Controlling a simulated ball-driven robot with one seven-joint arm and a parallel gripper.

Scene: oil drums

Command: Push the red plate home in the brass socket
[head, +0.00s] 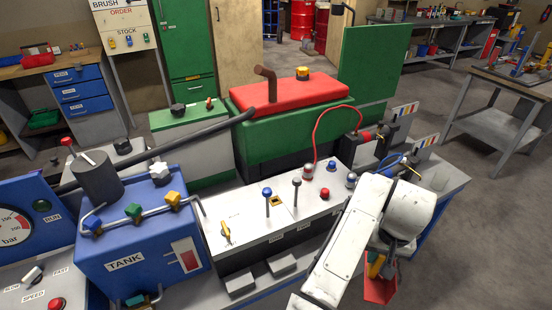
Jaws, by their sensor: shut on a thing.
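The red plate (380,291) hangs below my gripper (382,268) at the right front, past the front edge of the bench. My gripper is shut on it; a yellow piece shows at the grip, and the fingertips are partly hidden by my white arm. The brass socket (277,201) looks like a small brass-coloured square with a dark opening in the light panel top (240,218). It lies to the left of my gripper and farther back, well apart from the plate.
A blue lever (267,196), a grey-knobbed lever (297,184) and a red button (325,194) stand close to the socket. A blue tank (140,245) with pipes is at left. A red-topped green machine (290,97) stands behind.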

